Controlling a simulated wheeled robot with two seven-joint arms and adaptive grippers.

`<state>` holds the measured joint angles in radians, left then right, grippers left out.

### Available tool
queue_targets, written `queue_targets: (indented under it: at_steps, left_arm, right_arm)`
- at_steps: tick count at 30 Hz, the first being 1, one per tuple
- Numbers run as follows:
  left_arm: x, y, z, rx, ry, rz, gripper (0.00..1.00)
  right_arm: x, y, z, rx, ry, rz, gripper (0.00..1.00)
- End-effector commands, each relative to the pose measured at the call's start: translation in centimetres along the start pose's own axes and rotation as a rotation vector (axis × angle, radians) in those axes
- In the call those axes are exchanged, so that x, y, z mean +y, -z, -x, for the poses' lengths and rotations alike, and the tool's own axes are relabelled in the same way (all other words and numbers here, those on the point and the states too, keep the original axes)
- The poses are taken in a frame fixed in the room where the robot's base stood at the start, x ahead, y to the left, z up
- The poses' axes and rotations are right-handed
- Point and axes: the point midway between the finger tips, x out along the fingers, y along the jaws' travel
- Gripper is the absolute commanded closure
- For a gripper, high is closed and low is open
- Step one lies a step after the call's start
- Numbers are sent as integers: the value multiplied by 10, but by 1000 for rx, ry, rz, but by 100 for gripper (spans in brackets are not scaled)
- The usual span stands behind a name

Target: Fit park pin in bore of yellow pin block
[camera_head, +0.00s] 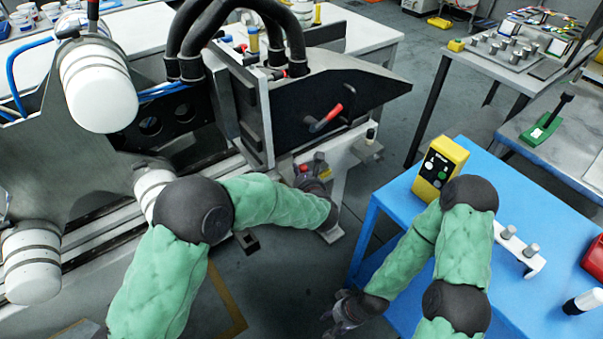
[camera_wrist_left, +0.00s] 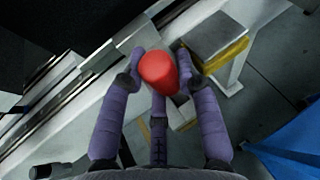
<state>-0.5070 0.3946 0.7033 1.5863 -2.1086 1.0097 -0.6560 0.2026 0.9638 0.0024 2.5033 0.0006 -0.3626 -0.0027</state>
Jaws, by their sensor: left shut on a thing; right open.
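My left gripper (camera_head: 314,176) is beside the machine's front, under the black sloped housing. In the left wrist view it is shut on a red, round-ended piece (camera_wrist_left: 158,72), which I take for the park pin. The fingers hide its lower part, and I cannot see its tip. Just right of it and apart from it in that view is a block with a grey top and yellow sides (camera_wrist_left: 227,50), probably the yellow pin block. Its bore does not show. My right gripper (camera_head: 345,312) is open and empty, low beside the blue table.
The black housing (camera_head: 350,85) carries a red-handled lever (camera_head: 326,118) close above my left gripper. The blue table (camera_head: 480,160) at right holds a yellow control box (camera_head: 440,167) and a white bracket with grey pegs (camera_head: 521,250). Open floor lies between machine and table.

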Motion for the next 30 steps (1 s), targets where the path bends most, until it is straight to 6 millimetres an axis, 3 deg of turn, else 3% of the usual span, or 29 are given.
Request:
queue_targets:
  at_steps: [30]
  left_arm:
    - [2,20,-8,0,-1,0,100]
  right_arm:
    - [1,0,-3,0,0,0,51]
